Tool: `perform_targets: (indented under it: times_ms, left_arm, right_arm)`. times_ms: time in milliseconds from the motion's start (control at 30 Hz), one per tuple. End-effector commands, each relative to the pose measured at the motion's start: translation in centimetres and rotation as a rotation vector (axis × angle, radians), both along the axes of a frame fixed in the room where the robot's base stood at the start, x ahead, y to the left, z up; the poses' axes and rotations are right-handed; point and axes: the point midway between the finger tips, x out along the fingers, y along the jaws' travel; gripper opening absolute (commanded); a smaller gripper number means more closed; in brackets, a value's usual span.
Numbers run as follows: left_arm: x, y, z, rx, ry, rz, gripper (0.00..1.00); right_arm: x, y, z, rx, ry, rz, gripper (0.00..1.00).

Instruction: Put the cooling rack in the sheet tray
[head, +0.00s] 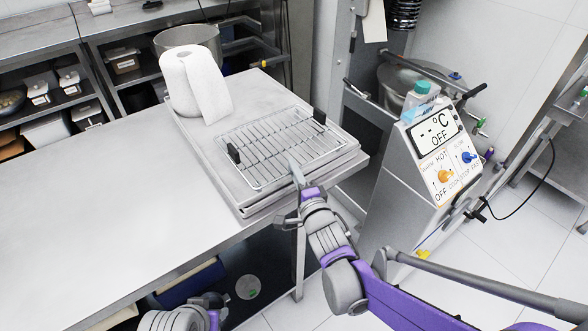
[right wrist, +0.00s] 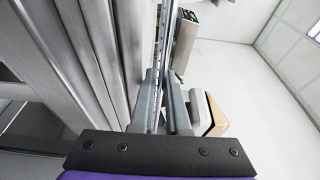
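The cooling rack (head: 283,146), a wire grid with a black clip at each of two ends, lies over the flat metal sheet tray (head: 240,196) at the table's right end. I cannot tell whether it rests on the tray or sits slightly above it. My right gripper (head: 295,170) is at the rack's near right edge. In the right wrist view its two fingers (right wrist: 164,105) stand close together with a thin metal edge between them, seemingly the rack's rim. Only part of my left wrist shows at the bottom edge; its fingers are out of view.
The mixer's control panel (head: 437,153) rises to the right, across a gap from the table (head: 95,205). The table's left part is clear.

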Motion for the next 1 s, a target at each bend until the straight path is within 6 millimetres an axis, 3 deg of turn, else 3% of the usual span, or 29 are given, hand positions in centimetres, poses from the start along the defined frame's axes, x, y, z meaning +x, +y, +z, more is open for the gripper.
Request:
perform_targets:
  times_ms: [400,800,1000]
  left_arm:
    - [0.1,0.0,0.6,0.0,-0.002,0.0,0.46]
    - [0.0,0.0,-0.2,0.0,0.001,0.0,0.46]
    - [0.0,0.0,-0.3,0.0,0.001,0.0,0.46]
  right_arm:
    - [-0.1,0.0,0.6,0.0,0.0,0.0,0.22]
    - [-7.7,-2.8,0.3,-0.001,0.0,-0.001,0.22]
    - [-10.5,-3.7,0.3,-0.001,0.0,-0.001,0.22]
